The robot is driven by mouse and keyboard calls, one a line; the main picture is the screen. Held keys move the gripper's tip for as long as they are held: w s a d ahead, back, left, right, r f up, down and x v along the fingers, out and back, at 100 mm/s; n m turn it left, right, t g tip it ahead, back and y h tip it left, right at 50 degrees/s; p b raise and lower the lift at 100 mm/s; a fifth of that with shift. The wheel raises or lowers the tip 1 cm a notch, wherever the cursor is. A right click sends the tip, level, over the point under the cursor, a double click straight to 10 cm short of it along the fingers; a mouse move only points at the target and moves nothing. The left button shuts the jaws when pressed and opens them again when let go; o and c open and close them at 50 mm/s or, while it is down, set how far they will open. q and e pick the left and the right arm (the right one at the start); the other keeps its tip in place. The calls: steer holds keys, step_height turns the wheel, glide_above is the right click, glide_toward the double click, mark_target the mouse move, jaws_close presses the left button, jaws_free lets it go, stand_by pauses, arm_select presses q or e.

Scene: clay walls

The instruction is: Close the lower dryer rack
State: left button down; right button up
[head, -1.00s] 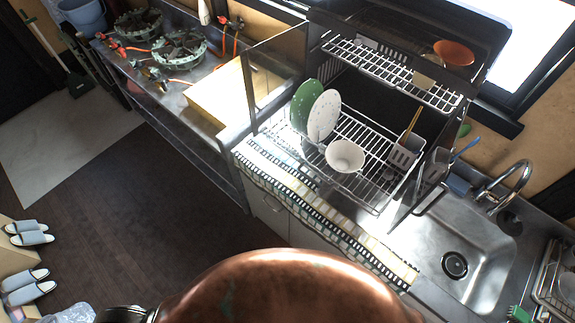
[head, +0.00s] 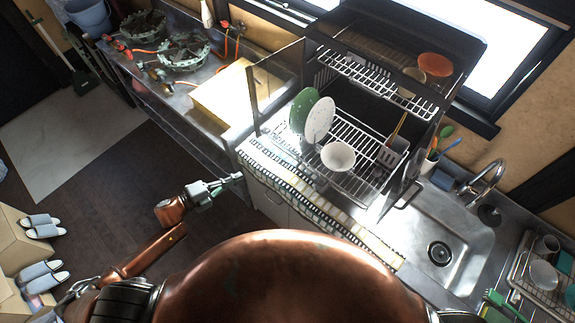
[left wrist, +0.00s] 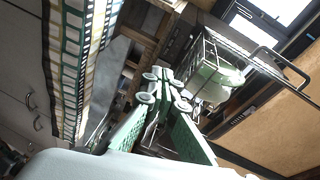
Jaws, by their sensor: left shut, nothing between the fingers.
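The lower dryer rack (head: 350,182) is a silver wire shelf in the dark dish dryer, sticking out at the front over the counter edge. It holds a green plate (head: 301,108), a white speckled plate (head: 319,120), a white bowl (head: 338,156) and a utensil holder (head: 393,153). My left gripper (head: 238,179) is shut and empty, left of and apart from the rack, by the cabinet front. My right gripper is not in view.
The upper dryer rack (head: 385,83) holds an orange bowl (head: 435,64). A transparent panel stands at the dryer's left side. A patterned mat (head: 300,187) runs along the counter edge. The sink (head: 425,236) is to the right. The floor at left is open.

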mark_target(298, 169)
arm_select(q)
steer(key=s+d+r+m+g+h+p, duration=0.1)
steer(key=s+d+r+m+g+h, duration=0.15)
steer(key=r, duration=0.25)
steer(key=s+d+r+m+g+h, duration=0.1)
steer(key=s+d+r+m, duration=0.2)
steer(key=s+d+r, duration=0.15)
steer(key=p+x, duration=0.2)
steer(key=x, duration=0.4)
steer(key=w+p+x, duration=0.1)
steer(key=p+x, duration=0.2)
steer(key=x, duration=0.4)
steer(key=shift+a+r, duration=0.2)
steer(key=shift+a, duration=0.05)
steer(key=shift+w+d+f, duration=0.15)
steer(key=shift+d+f, duration=0.05)
steer(key=shift+d, duration=0.2)
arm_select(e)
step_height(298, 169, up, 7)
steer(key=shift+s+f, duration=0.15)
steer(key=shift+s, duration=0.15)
